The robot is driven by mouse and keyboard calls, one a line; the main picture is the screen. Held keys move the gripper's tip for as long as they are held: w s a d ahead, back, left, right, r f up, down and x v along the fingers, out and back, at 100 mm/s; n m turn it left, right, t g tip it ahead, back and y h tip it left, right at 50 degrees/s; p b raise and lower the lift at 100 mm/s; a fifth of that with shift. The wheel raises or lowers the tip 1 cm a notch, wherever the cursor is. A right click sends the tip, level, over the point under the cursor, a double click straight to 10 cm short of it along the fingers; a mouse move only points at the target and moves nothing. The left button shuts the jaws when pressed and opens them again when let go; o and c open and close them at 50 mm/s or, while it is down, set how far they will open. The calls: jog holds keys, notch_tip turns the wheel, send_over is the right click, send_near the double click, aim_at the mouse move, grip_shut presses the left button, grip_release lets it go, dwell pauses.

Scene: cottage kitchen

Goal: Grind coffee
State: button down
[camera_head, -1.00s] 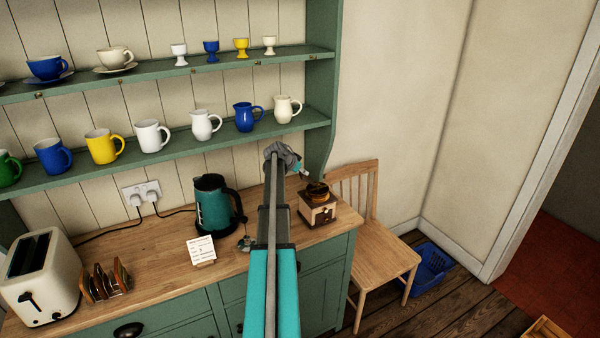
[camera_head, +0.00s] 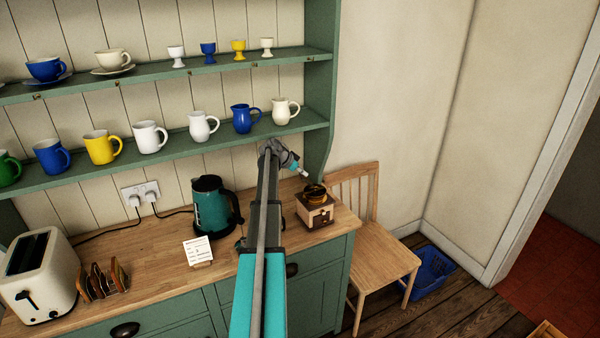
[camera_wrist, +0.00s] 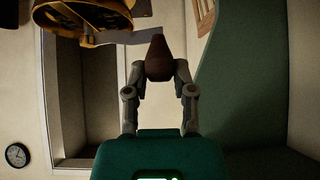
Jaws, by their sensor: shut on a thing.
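In the wrist view my gripper (camera_wrist: 159,72) is shut on a brown pear-shaped knob (camera_wrist: 158,56), which looks like the grinder's handle knob. The brass-coloured hopper (camera_wrist: 85,15) shows at the upper left there.
A teal kettle (camera_head: 215,207), a small card (camera_head: 198,251), a toast rack (camera_head: 103,282) and a cream toaster (camera_head: 40,278) stand to the left. Jugs and mugs line the shelf (camera_head: 170,152) above. A wooden chair (camera_head: 375,250) is at the right.

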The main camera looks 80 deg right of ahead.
jog(key=shift+c, duration=2.2)
grip_release()
jog(key=shift+s+d, duration=0.1)
jog(key=shift+r, duration=0.1)
jog(key=c, duration=0.4)
jog(key=shift+r+p, duration=0.45)
jog(key=shift+p, duration=0.1)
jog(key=c, duration=0.4)
jog(key=shift+r+p, duration=0.3)
jog(key=shift+p, duration=0.1)
grip_shut()
jog(key=shift+a+r+p, duration=0.25)
jog(key=shift+r+p, duration=0.05)
jog(key=shift+r, duration=0.05)
jog(key=w+a+r+n+t+h+p, duration=0.1)
jog(key=w+a+r+n, duration=0.1)
jog(key=a, duration=0.5)
jog(key=w+a+r+n+t+h+p, duration=0.2)
jog(key=w+a+n, duration=0.1)
jog(key=a, duration=0.4)
jog(key=shift+r+n+t, duration=0.15)
jog(key=shift+n+t, duration=0.15)
jog(key=shift+n, duration=0.2)
